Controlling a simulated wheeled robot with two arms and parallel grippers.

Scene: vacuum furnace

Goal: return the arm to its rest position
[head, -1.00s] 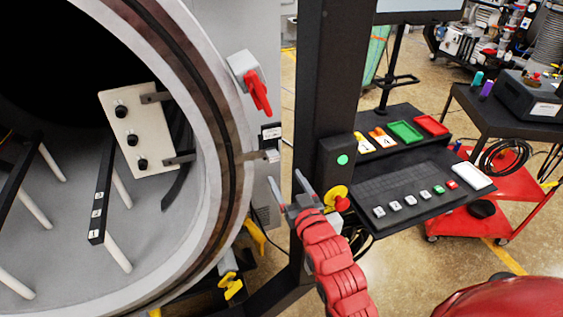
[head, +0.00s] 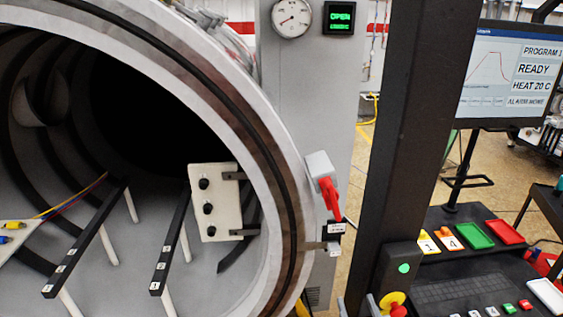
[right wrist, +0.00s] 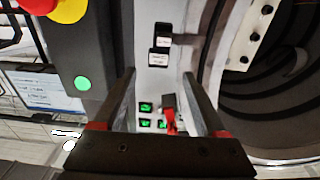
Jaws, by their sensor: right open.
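My right gripper (head: 357,306) shows only as fingertips at the bottom edge of the head view, in front of the dark post. The rest of my right arm is below the frame. In the right wrist view the gripper (right wrist: 158,76) is open, with its two fingers wide apart and nothing between them in its grip. Beyond the fingers are a grey panel, a red handle (right wrist: 170,118) and small green displays (right wrist: 147,107). My left gripper is not in view.
The round furnace opening (head: 262,120) fills the left, with rails and a white plate (head: 216,222) inside. A red handle (head: 329,196) sits by its rim. A dark post (head: 415,130) carries a green button (head: 404,268) and a yellow-red knob (head: 393,304). A console (head: 450,285) and monitor (head: 505,75) stand right.

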